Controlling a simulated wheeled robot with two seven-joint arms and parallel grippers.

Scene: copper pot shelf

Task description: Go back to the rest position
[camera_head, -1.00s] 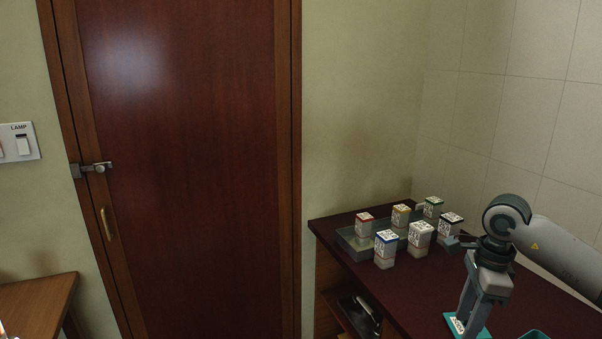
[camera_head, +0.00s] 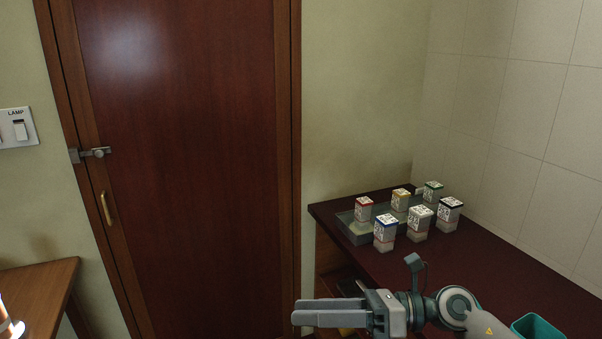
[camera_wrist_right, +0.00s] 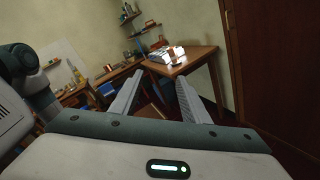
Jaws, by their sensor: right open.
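My right gripper (camera_head: 318,312) is at the bottom middle of the head view, in front of the dark red counter's near left edge, with its fingers pointing left. It also shows in the right wrist view (camera_wrist_right: 155,92), where its two fingers stand apart with nothing between them. It touches none of the boxes. My left gripper is not in view.
Several small boxes with coloured tops, such as a blue-topped one (camera_head: 385,234), stand in and around a grey tray (camera_head: 352,232) on the dark red counter (camera_head: 480,275). A teal container (camera_head: 538,328) is at the lower right. A wooden table (camera_head: 40,285) is at left, beside a closed door (camera_head: 185,170).

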